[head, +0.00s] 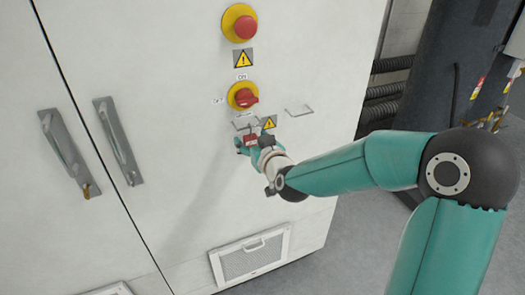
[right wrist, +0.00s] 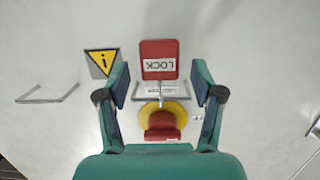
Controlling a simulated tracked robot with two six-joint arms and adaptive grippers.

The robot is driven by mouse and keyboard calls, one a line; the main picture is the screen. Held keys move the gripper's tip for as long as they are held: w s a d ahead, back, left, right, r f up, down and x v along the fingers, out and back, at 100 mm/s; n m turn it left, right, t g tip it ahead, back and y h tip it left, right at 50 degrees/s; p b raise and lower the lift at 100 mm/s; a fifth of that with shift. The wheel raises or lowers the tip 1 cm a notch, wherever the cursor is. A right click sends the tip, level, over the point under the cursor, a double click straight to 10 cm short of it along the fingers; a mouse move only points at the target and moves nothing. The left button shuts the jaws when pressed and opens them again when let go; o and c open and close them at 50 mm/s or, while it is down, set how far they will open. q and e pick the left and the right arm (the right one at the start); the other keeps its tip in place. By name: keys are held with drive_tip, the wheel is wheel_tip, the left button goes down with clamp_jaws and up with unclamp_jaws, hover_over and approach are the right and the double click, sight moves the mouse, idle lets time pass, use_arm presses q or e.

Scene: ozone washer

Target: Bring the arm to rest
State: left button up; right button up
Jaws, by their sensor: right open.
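My right gripper (head: 256,143) is at the cabinet front, just below the red-and-yellow rotary switch (head: 243,96). In the right wrist view my right gripper (right wrist: 160,72) is open, with one finger on each side and nothing clamped between them. A red tag marked LOCK (right wrist: 159,55) shows between and beyond the fingertips, apart from both. It also shows small beside the gripper in the head view (head: 249,139). The tag overlaps a grey metal bracket (right wrist: 138,88); how it is attached is unclear. My left gripper is not in view.
The white cabinet (head: 185,110) has a red emergency button (head: 240,23) above, a second bracket (head: 298,110) to the right and two door handles (head: 118,140) at left. A vent grille (head: 250,258) sits low. Black hoses (head: 385,90) are at right. Floor shows lower right.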

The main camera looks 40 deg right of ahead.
drive_tip(key=v, duration=1)
drive_tip(key=a+f+n+g+y, duration=0.1)
drive_tip(key=a+f+g+y, duration=0.3)
drive_tip(key=f, duration=0.8)
drive_tip(key=a+f+n+g, duration=0.15)
drive_tip(key=a+f, duration=0.45)
drive_tip(key=f, duration=0.7)
drive_tip(key=s+a+f+m+g+y, duration=0.1)
drive_tip(key=s+a+f+g, duration=0.3)
drive_tip(key=s+f, duration=0.4)
drive_tip(key=s+a+f+m+g+y, duration=0.1)
drive_tip(key=s+a+f+g+y, duration=0.1)
drive_tip(key=s+a+f+g, duration=0.3)
drive_tip(key=s+a+f, duration=0.2)
drive_tip(key=s+f, duration=0.2)
drive_tip(key=shift+s+a+y, duration=0.15)
drive_tip(key=shift+s+y, duration=0.05)
drive_tip(key=shift+y, duration=0.2)
drive_tip(key=shift+f, duration=0.1)
